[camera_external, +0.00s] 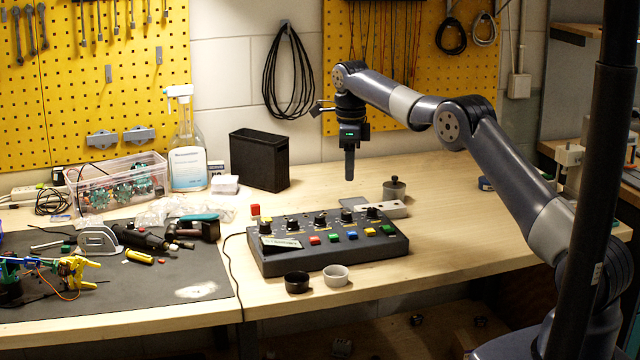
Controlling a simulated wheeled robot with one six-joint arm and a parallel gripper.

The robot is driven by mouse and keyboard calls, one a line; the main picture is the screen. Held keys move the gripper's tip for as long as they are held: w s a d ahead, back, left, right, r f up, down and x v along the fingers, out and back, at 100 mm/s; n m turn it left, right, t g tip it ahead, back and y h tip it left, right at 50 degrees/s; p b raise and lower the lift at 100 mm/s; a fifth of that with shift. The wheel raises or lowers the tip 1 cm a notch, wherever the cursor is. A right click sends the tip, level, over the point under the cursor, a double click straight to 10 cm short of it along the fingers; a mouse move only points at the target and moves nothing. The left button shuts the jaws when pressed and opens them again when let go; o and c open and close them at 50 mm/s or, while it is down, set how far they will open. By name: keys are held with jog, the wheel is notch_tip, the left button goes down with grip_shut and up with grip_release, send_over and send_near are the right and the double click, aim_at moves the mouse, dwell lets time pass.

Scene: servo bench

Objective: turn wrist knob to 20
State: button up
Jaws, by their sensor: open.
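A dark control box (335,251) sits on the wooden bench with a row of several black knobs along its back part. The middle knob (320,219) is one of them. Labels and scale marks are too small to read, so I cannot tell which is the wrist knob or where it points. My gripper (349,168) hangs fingers down above and behind the box's right half, clear of the knobs. It is seen side-on, open, with nothing visible in it.
Coloured buttons line the box's front. Tools lie on the dark mat (206,260). The bench's right is mostly clear.

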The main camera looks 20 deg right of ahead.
aim_at(346, 212)
jog(key=f, duration=0.3)
jog(key=f+m, duration=0.1)
jog(key=f, duration=0.3)
jog(key=f+m, duration=0.1)
jog(key=f, duration=0.2)
jog(key=shift+a+f+p, duration=0.35)
jog(key=shift+f, duration=0.05)
jog(key=c, duration=1)
